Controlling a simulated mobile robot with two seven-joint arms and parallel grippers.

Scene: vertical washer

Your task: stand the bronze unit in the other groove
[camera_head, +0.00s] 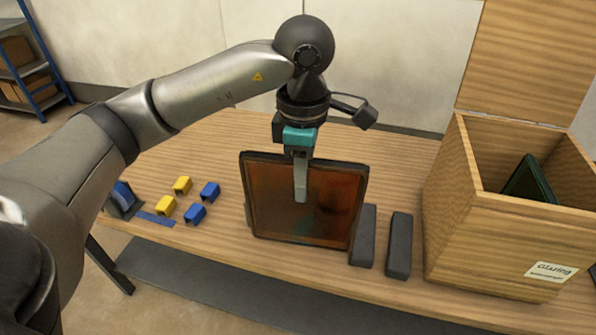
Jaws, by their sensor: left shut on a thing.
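The bronze unit (335,205) is a square pane of brownish glass in a dark frame. It stands nearly upright over the table, its broad face toward me. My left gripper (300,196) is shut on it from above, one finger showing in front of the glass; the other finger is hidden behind. Two dark grey bars (363,237) and (399,246) lie side by side to the right of the unit, with a narrow gap between them. A bit of dark material shows at the unit's left edge. Whether the unit's bottom edge touches the table, I cannot tell.
An open wooden crate (480,235) labelled "Glazing" stands at the right, its lid (530,60) raised. A dark green pane (530,180) leans inside. Yellow blocks (182,186) and blue blocks (210,191) lie on the wooden table (225,150) at the left.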

